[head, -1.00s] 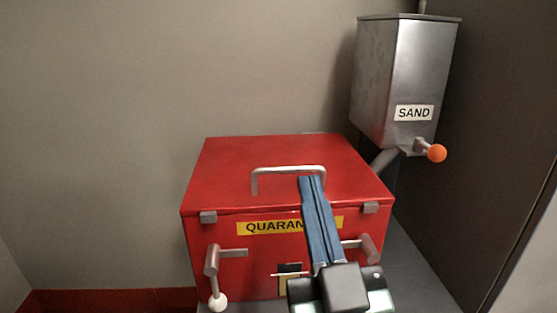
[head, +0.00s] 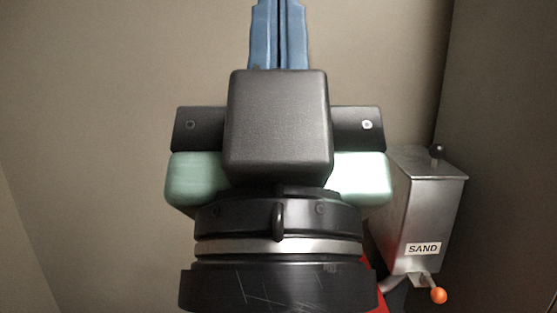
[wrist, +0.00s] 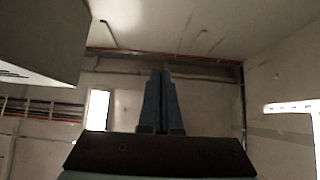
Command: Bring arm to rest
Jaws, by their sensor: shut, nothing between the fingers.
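My gripper (head: 279,30) stands large and close in the middle of the head view, its blue fingers pointing up and running out of the top edge. The fingers are together with nothing between them. In the wrist view the shut fingers (wrist: 161,100) point up toward the ceiling and far wall, touching nothing. My wrist hides most of the red quarantine box; only a sliver of red (head: 372,290) shows at its lower right.
A grey metal sand hopper (head: 425,205) with an orange-knobbed lever (head: 438,295) is at the right, partly behind my gripper. Plain walls stand behind. In the wrist view a pale boxy shape (wrist: 40,40) fills the upper left.

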